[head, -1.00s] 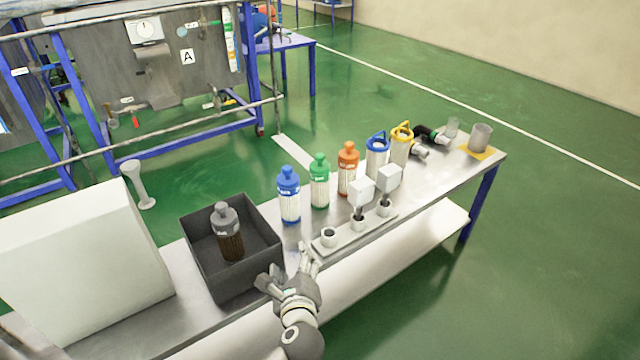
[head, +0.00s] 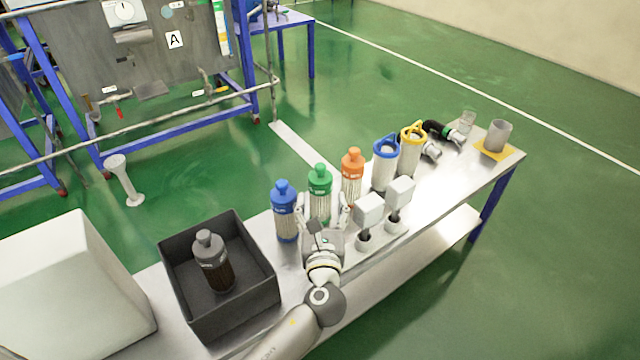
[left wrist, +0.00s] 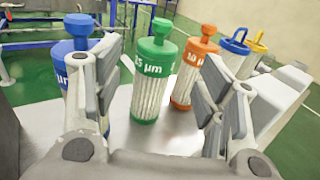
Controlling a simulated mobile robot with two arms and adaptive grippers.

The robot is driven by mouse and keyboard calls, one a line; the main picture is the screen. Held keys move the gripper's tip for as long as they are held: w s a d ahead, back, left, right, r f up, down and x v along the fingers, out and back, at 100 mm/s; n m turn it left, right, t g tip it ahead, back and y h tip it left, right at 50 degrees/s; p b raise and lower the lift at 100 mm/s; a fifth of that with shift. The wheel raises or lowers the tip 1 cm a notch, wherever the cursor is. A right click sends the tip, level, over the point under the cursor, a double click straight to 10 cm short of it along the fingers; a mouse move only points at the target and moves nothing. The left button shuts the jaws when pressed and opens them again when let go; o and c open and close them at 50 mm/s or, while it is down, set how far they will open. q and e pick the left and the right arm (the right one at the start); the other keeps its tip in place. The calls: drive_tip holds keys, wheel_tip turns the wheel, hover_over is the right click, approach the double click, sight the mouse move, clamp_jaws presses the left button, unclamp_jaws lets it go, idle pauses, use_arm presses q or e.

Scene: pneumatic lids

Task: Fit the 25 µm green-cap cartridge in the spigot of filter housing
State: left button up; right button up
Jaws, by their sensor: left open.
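The green-cap cartridge (head: 319,183) stands upright on the bench, between a blue-cap cartridge (head: 285,212) and an orange-cap cartridge (head: 352,168). In the left wrist view my left gripper (left wrist: 165,100) holds nothing, and the cartridge stands beyond the fingers. I cannot tell which item is the filter housing with its spigot. My right gripper is not in view.
White blocks on dark stems (head: 369,210) stand on a strip right of my gripper. Blue-handled (head: 385,170) and yellow-handled (head: 410,155) cylinders stand farther along. A black bin (head: 180,300) holds a dark used-looking cartridge (head: 212,262). A grey cup (head: 498,136) stands at the far end.

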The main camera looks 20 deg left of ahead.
sight(320, 174)
use_arm(q)
drive_tip(key=x, duration=0.4)
drive_tip(key=shift+w+a+r+b, duration=0.1)
drive_tip(key=shift+w+r+b, duration=0.05)
drive_tip(key=shift+b, duration=0.2)
drive_tip(key=shift+w+a, duration=0.1)
drive_tip(key=shift+w, duration=0.15)
drive_tip(key=b+x, duration=0.1)
drive_tip(key=x, duration=0.4)
drive_tip(key=shift+w, duration=0.1)
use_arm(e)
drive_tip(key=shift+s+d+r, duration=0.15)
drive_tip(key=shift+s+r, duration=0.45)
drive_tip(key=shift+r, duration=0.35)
use_arm(q)
drive_tip(key=c, duration=1)
drive_tip(key=shift+c, duration=0.8)
